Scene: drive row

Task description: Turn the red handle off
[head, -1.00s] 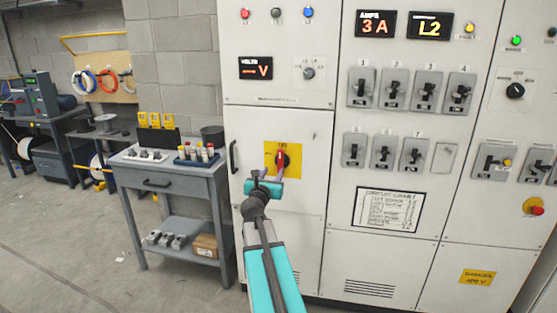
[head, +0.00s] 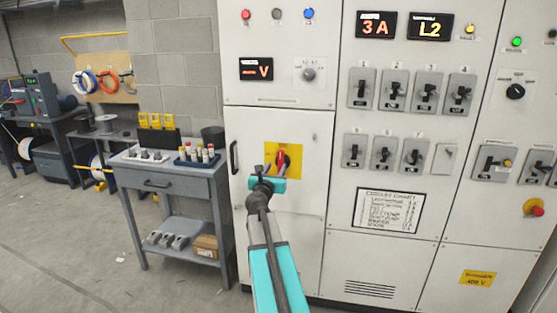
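The red handle (head: 282,158) sits on a yellow plate (head: 297,153) on the left door of the grey cabinet. It looks close to upright, and its lower part is partly hidden by my gripper. My gripper (head: 276,174), at the end of the teal arm, is right in front of the handle's lower end. Its fingers point toward the cabinet. I cannot tell whether they touch the handle or are closed on it.
A grey workbench (head: 152,172) with bottles and small parts stands left of the cabinet. A black door pull (head: 234,157) is left of the handle. Several lever switches (head: 394,90) and a circuit chart (head: 387,212) are to the right.

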